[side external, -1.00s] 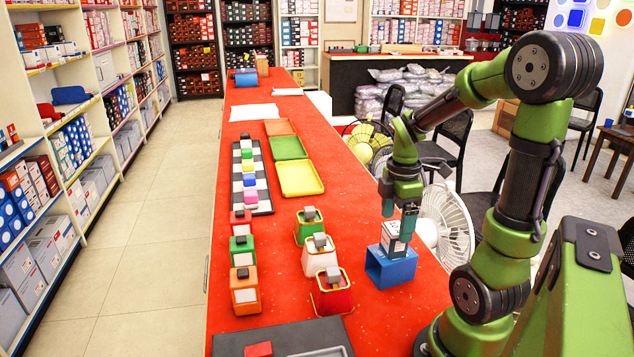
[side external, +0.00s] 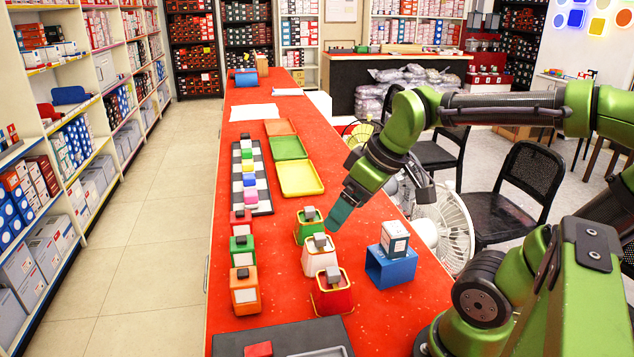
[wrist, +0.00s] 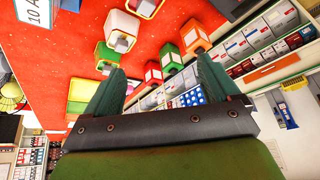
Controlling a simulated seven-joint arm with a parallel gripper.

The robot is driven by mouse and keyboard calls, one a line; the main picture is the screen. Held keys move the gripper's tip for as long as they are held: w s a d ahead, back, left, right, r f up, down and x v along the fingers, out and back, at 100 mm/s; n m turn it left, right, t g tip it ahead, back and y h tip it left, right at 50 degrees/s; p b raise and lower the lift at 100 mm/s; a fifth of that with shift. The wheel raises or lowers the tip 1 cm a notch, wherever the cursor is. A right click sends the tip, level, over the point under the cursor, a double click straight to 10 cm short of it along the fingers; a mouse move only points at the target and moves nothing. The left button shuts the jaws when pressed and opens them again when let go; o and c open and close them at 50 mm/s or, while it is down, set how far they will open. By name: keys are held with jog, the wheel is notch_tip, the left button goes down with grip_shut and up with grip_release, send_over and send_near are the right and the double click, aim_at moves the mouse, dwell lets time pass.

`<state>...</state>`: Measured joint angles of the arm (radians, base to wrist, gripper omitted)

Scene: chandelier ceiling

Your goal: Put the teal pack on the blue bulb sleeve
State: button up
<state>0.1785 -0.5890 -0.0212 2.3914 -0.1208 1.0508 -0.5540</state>
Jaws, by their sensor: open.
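The pack (side external: 395,237), a small box with white labelled faces and a grey top, rests upright on the blue bulb sleeve (side external: 392,270); its teal colour is hard to make out. The sleeve is an open-fronted blue block on the red table. In the wrist view, the pack's "10 A" label (wrist: 34,12) shows at the top left edge. My gripper (side external: 338,218) is apart from both, up and to the left, above the table near the green holder. It is open and empty; its two teal fingers (wrist: 160,78) are spread in the wrist view.
Green (side external: 309,226), white (side external: 319,258) and red holders (side external: 331,297) with grey tops stand left of the sleeve. Several coloured boxes line the left edge. A checkered strip (side external: 264,180) holds small blocks; flat trays (side external: 300,178) lie behind. A fan (side external: 447,225) stands right of the table.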

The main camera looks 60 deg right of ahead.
jog(key=a+m, duration=0.1)
jog(key=a, duration=0.1)
jog(key=a+m+t+y, duration=0.1)
jog(key=s+a+r+m, duration=0.1)
jog(key=a+m, duration=0.1)
jog(key=shift+a+t, duration=0.35)
jog(key=shift+t, duration=0.05)
dwell(0.8)
